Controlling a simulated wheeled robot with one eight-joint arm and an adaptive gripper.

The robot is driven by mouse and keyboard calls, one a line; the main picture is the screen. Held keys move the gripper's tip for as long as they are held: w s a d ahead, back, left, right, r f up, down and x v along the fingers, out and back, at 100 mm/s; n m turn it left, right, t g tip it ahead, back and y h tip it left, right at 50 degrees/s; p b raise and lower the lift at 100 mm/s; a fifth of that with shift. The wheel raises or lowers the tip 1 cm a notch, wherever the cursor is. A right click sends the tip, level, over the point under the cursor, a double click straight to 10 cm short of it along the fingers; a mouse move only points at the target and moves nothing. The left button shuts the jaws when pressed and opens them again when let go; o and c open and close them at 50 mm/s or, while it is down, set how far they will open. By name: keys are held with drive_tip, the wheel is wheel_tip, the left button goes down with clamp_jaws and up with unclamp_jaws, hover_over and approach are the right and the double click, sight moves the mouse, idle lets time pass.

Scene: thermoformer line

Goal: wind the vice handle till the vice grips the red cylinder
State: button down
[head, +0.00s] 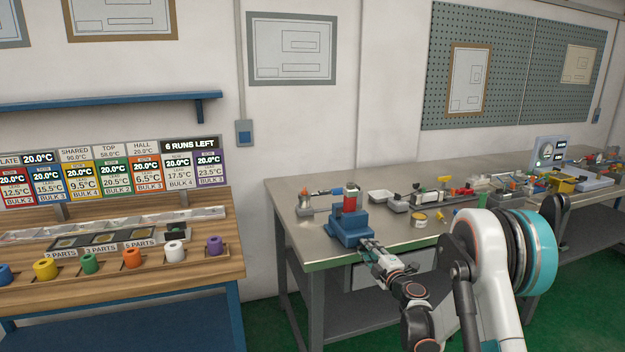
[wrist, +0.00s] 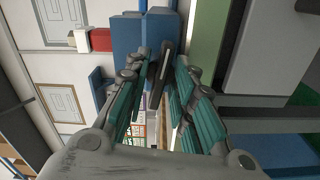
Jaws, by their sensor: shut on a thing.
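The blue vice (head: 350,234) stands at the front left corner of the grey metal bench. The red cylinder (head: 350,203) stands upright at the top of the vice, with a pale top. In the wrist view the red cylinder (wrist: 101,40) shows beside the blue vice body (wrist: 127,36). Whether the jaws touch it cannot be made out. My gripper (head: 368,246) is at the front of the vice, and its fingers (wrist: 162,75) are closed around the dark vice handle (wrist: 164,62). The fingers hide part of the handle.
The metal bench (head: 300,232) holds a white tray (head: 381,196), a small tin (head: 419,220) and other fixtures right of the vice. A wooden bench (head: 190,265) with coloured rolls stands at left, with a gap between the benches.

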drive_tip(key=shift+m, duration=1.4)
drive_tip(key=c, duration=1.3)
unclamp_jaws()
drive_tip(key=v, duration=1.2)
